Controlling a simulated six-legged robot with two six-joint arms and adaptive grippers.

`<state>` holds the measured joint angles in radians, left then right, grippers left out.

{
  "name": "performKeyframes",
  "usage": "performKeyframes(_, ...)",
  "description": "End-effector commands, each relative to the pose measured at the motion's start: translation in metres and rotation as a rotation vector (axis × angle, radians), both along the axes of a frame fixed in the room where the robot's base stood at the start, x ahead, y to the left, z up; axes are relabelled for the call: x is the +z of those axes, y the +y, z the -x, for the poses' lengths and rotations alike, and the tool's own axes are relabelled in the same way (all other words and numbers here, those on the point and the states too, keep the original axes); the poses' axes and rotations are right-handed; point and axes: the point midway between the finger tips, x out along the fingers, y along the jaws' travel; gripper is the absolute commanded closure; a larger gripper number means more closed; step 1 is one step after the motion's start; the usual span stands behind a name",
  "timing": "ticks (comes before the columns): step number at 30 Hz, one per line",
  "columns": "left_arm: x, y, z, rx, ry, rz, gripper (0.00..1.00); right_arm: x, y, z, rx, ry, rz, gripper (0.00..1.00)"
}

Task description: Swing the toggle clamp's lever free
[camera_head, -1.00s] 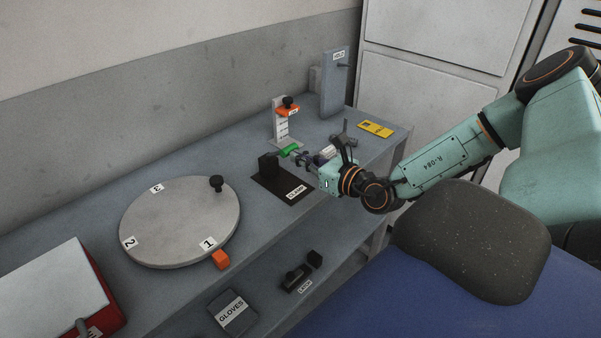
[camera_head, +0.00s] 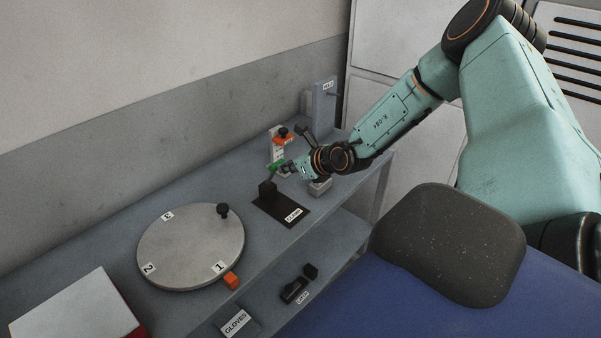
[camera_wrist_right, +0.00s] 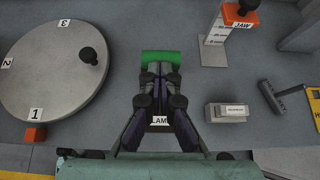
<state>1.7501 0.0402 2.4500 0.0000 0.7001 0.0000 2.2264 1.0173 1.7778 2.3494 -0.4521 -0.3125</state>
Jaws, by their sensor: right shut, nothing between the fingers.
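The toggle clamp's black base plate (camera_head: 283,210) lies on the bench with a white label. Its dark block (camera_head: 267,189) stands at the plate's back left. The lever's green grip (camera_head: 274,169) rises at a slant above the block. In the right wrist view the green grip (camera_wrist_right: 161,58) lies just beyond my fingertips. My right gripper (camera_head: 287,168) comes from the right, beside the green grip. In the right wrist view its fingers (camera_wrist_right: 160,74) are together, with nothing between them. They overlap the grip's near edge; I cannot tell whether they touch. My left gripper is out of view.
An orange-topped stand (camera_head: 277,153) is close behind the green grip. A round turntable (camera_head: 190,247) with a black knob is at left. A shelf (camera_head: 318,262) runs below.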

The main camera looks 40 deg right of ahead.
Motion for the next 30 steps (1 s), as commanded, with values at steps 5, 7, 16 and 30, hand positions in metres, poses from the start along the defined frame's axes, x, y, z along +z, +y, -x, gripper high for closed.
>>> performKeyframes(5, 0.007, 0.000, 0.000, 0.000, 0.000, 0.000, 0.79, 0.014, 0.000, -0.023, 0.004, 0.134, 0.020, 1.00)
performKeyframes(7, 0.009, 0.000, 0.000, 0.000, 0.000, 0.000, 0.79, 0.016, 0.000, -0.030, 0.001, 0.186, 0.024, 1.00)
performKeyframes(16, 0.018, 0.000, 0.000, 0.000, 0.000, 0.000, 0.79, 0.023, 0.001, -0.043, 0.002, 0.193, 0.019, 1.00)
performKeyframes(30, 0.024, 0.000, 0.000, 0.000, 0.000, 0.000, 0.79, 0.024, 0.002, -0.042, 0.001, 0.194, 0.015, 1.00)
